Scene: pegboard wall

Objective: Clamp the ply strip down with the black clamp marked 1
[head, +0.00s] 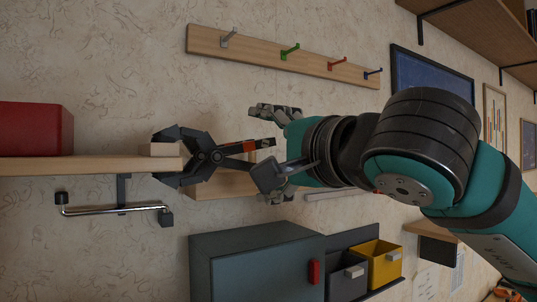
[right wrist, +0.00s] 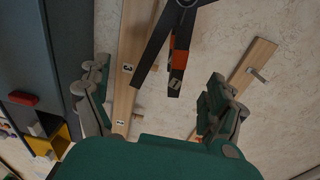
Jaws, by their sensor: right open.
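The black clamp (head: 216,156) with an orange piece on one handle is at the end of the wooden shelf (head: 90,167) in the head view. Its jaws lie above and below the shelf end and the small pale ply strip (head: 160,149) on it; whether they press tight I cannot tell. My left gripper is not in view.
A red box (head: 36,129) sits on the shelf, with a metal bar (head: 115,210) below. Behind the clamp is a wooden rail (right wrist: 128,40) labelled 3. A hook rail (head: 270,52) is above; a grey cabinet (head: 255,262) and yellow bin (head: 380,262) are below.

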